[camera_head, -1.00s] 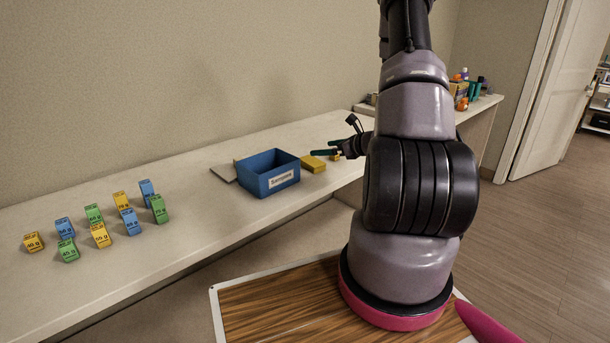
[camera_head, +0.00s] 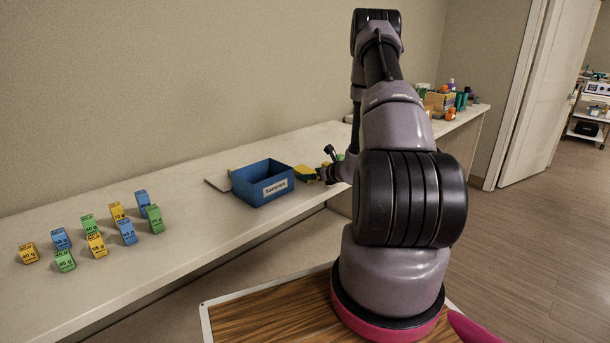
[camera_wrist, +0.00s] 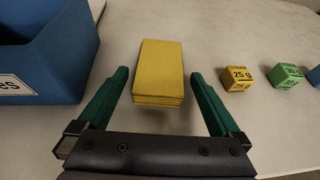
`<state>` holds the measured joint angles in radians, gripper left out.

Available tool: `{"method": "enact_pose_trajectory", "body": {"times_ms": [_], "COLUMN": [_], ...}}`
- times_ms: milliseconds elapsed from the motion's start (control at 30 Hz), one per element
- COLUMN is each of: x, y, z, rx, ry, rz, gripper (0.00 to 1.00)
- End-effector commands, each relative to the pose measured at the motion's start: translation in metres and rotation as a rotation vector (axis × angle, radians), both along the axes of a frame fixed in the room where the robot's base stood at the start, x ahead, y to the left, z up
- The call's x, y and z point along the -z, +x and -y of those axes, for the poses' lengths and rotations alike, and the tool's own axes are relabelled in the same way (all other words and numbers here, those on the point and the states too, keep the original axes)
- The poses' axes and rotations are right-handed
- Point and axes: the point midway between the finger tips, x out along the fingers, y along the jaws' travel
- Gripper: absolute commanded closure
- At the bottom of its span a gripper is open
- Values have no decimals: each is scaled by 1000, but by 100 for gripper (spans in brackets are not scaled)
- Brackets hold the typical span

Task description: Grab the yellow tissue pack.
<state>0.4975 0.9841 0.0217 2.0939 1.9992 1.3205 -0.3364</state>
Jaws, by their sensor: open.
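The yellow tissue pack (camera_wrist: 158,72) lies flat on the counter in the wrist view, a rectangular block just ahead of my gripper. My gripper (camera_wrist: 158,84) is open, with one green finger to the left and one to the right of the pack's near end, a gap on each side. Nothing is between the fingers except the near part of the pack. In the head view the pack (camera_head: 304,173) shows right of the blue box, partly hidden by my gripper (camera_head: 318,172).
A blue box (camera_head: 245,187) labelled "Samples" stands close left of the pack; it also shows in the wrist view (camera_wrist: 60,62). Several weight-marked cubes (camera_head: 97,245) stand at the counter's left. A yellow 25 g cube (camera_wrist: 238,78) and a green cube (camera_wrist: 286,76) sit right of the pack.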

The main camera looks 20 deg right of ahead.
Motion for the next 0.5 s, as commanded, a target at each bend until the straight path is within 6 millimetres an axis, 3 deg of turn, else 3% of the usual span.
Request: {"method": "enact_pose_trajectory", "body": {"times_ms": [333,500], "x": [4,4], "y": [9,9], "z": [-3,-3], "rx": [0,0], "ry": [-1,-1], "rz": [0,0], "gripper": [0,65]}}
